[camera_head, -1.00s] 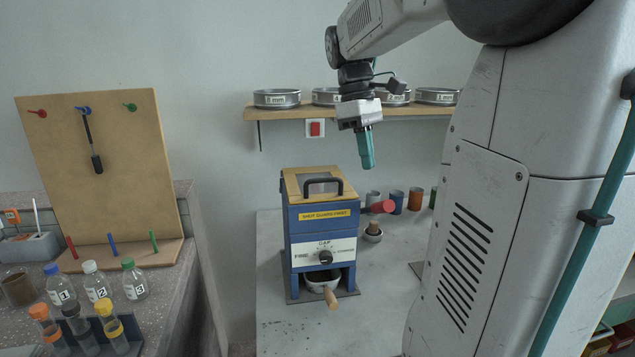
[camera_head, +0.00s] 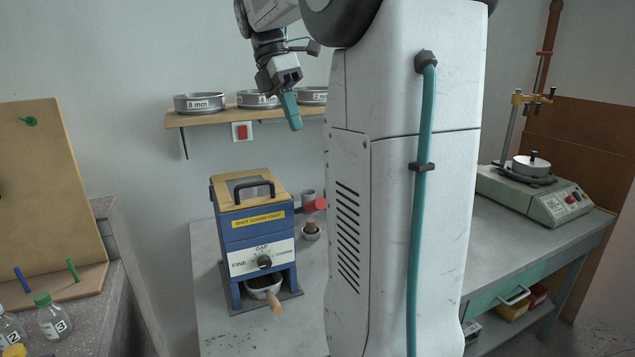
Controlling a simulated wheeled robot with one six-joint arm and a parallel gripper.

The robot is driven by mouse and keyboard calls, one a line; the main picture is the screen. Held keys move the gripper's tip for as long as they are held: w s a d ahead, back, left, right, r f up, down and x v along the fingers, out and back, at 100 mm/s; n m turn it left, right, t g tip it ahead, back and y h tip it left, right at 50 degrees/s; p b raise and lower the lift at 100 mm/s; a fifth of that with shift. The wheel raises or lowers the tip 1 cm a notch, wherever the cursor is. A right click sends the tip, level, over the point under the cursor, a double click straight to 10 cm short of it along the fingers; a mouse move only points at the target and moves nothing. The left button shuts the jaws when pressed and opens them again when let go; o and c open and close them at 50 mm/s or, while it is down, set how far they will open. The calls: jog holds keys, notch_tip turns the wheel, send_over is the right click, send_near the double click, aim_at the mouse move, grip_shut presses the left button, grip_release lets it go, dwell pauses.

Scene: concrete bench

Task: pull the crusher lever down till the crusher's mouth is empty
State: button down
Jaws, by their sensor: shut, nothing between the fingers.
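The crusher (camera_head: 255,230) is a blue box with a wooden top, a black handle, a yellow label and a gap knob. It stands on the concrete bench. Its lever with a red knob (camera_head: 314,205) sticks out of the right side, close to level. The mouth is under the closed-looking lid, so its contents are hidden. A pan with a wooden handle (camera_head: 274,302) sits in the opening at the bottom. My gripper (camera_head: 294,124), with teal fingers, is shut and empty. It points down in the air, above the crusher and apart from it.
A shelf (camera_head: 180,120) with sieves is on the wall behind my gripper. A mortar (camera_head: 311,233) stands right of the crusher. My own column hides the bench's middle. A sieve shaker (camera_head: 540,195) stands on the right bench. A pegboard (camera_head: 45,190) and bottles are at left.

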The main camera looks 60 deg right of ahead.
jog(key=x, duration=1.4)
